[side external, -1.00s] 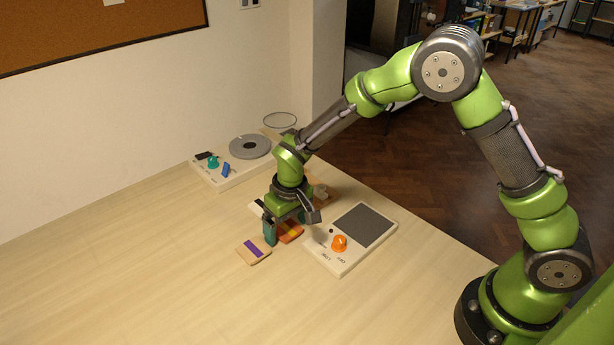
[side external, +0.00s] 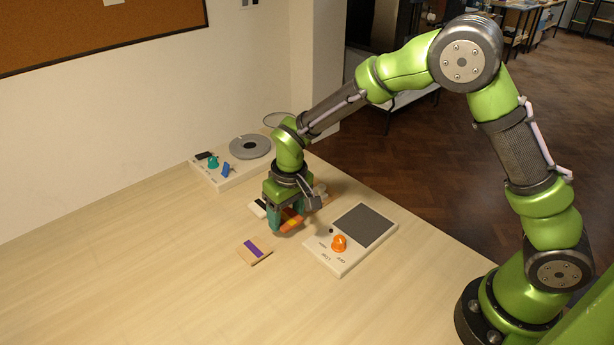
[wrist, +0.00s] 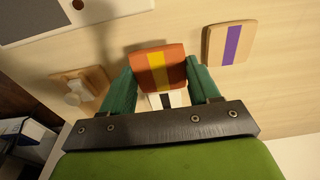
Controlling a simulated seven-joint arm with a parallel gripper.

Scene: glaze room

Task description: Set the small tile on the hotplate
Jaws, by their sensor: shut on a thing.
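My gripper (side external: 289,218) is shut on an orange-red tile with a yellow stripe (side external: 291,225). In the wrist view the same tile (wrist: 152,69) sits between the two teal fingers. It looks a little above the table, though the gap is hard to judge. Two units have plates: a white one with a dark square plate (side external: 364,226) and an orange knob, just right of my gripper, and a white one with a round grey plate (side external: 250,147) at the back. A wooden tile with a purple stripe (side external: 254,251) lies on the table in front, apart from my gripper.
A white tile with a black stripe (side external: 259,208) lies behind my gripper, partly hidden. A wooden block with a pale knob (wrist: 78,92) is also close by. The back unit has a teal knob (side external: 213,162) and a blue lever. The table's left and front are clear.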

